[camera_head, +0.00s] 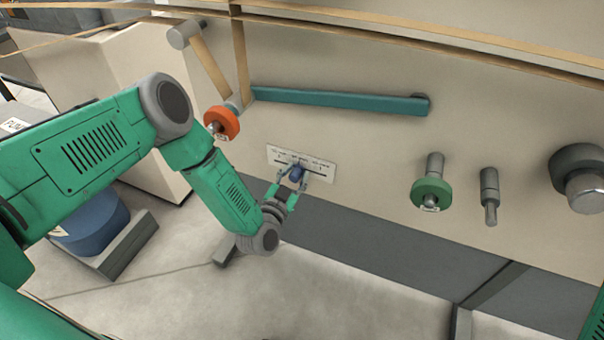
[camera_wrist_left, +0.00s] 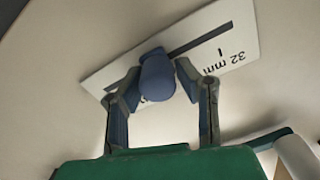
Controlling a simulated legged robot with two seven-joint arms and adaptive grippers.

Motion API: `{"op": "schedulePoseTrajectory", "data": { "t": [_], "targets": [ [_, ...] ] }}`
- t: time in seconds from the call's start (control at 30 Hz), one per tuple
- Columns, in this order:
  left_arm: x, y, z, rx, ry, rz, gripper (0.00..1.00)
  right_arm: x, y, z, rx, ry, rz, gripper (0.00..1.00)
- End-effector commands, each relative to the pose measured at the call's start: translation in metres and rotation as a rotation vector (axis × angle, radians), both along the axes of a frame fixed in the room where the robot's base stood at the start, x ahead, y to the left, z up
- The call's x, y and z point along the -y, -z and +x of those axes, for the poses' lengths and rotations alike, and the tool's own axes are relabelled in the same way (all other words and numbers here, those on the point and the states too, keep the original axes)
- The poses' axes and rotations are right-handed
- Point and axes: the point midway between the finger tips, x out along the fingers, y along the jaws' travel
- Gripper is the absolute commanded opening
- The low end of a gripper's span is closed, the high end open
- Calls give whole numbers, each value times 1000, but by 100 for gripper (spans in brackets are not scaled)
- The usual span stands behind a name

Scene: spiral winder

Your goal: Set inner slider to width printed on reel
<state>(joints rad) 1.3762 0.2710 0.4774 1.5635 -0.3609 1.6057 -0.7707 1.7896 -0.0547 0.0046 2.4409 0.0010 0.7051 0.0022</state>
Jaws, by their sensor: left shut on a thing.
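A white scale plate (camera_head: 318,170) with a dark slot sits on the beige machine panel. In the left wrist view the plate (camera_wrist_left: 236,22) shows a tick and the print "32 mm", upside down. A blue slider knob (camera_head: 296,173) stands on the slot; it also shows in the left wrist view (camera_wrist_left: 157,76). My left gripper (camera_head: 289,187) is shut on the blue knob, with a finger on each side of it in the left wrist view (camera_wrist_left: 158,86). The knob and gripper hide part of the plate. The right gripper is not in view.
An orange reel (camera_head: 221,122) is on a spindle up and left of the plate. A teal bar (camera_head: 340,101) runs above. A green reel (camera_head: 430,192) and grey posts (camera_head: 489,190) stick out at right. The floor (camera_head: 310,300) below is open.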

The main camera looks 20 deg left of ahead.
Motion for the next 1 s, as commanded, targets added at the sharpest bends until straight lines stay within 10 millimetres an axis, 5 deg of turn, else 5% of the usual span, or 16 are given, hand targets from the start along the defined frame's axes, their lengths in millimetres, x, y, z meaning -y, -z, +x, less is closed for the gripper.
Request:
{"op": "schedulePoseTrajectory", "data": {
  "t": [0.07,0.1,0.13,0.57,1.0],
  "targets": [
    [0,7,-4,-16,2,6,0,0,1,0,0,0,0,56],
    [0,7,-4,-16,2,6,35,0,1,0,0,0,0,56],
    [0,7,-4,-16,2,6,45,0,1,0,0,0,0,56],
    [0,3,-10,-7,2,2,45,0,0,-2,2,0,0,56],
    [-3,5,-96,-11,3,2,45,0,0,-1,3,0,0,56]
  ]
}}
